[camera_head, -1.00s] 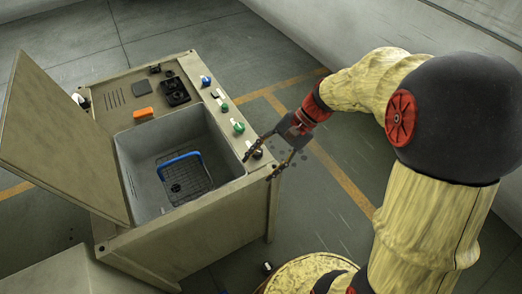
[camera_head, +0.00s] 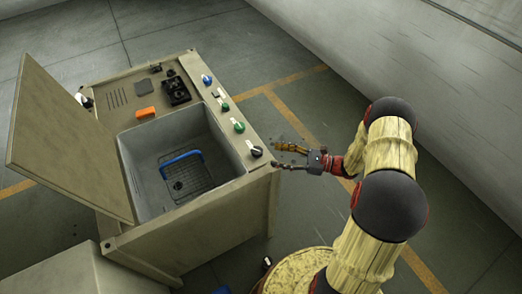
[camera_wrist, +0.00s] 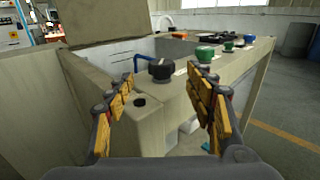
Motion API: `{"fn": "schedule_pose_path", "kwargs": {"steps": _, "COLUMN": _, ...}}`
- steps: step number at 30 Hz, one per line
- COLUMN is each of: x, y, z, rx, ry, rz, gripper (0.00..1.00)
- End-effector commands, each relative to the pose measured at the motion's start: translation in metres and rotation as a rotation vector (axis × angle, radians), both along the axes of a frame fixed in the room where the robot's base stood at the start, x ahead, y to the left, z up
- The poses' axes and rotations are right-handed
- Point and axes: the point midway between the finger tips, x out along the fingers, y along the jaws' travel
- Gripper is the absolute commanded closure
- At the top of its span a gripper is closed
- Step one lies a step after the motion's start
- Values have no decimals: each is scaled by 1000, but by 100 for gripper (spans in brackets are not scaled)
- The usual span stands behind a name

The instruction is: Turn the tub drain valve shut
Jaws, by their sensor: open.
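A row of rotary valve knobs with pale pointers runs along the machine's right rim: blue (camera_head: 207,79), green (camera_head: 223,104), another green (camera_head: 238,125) and black (camera_head: 255,150) at the near corner. No readable label tells which is the drain valve. My gripper (camera_head: 276,156) is open and empty, just right of the black knob and apart from it. In the wrist view the black knob (camera_wrist: 161,68) stands ahead between the open fingers (camera_wrist: 160,76), with the green knob (camera_wrist: 205,53) behind it to the right. The grey tub (camera_head: 163,206) is open.
The raised lid (camera_head: 62,140) stands at the tub's left. A wire basket with a blue handle (camera_head: 181,157) sits in the tub. An orange block (camera_head: 145,113) lies on the back deck.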

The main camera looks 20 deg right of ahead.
Motion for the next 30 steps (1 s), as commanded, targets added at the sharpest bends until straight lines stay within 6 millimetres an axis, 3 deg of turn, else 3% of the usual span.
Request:
{"fn": "schedule_pose_path", "kwargs": {"steps": 5, "x": 5, "y": 5, "z": -3, "rx": 14, "ry": 3, "rz": -14, "gripper": 46}}
{"fn": "schedule_pose_path", "kwargs": {"steps": 18, "x": 37, "y": 56, "z": -3, "rx": 12, "ry": 4, "rz": -12, "gripper": 46}}
{"fn": "schedule_pose_path", "kwargs": {"steps": 30, "x": 42, "y": 63, "z": -3, "rx": 12, "ry": 3, "rz": -14, "gripper": 46}}
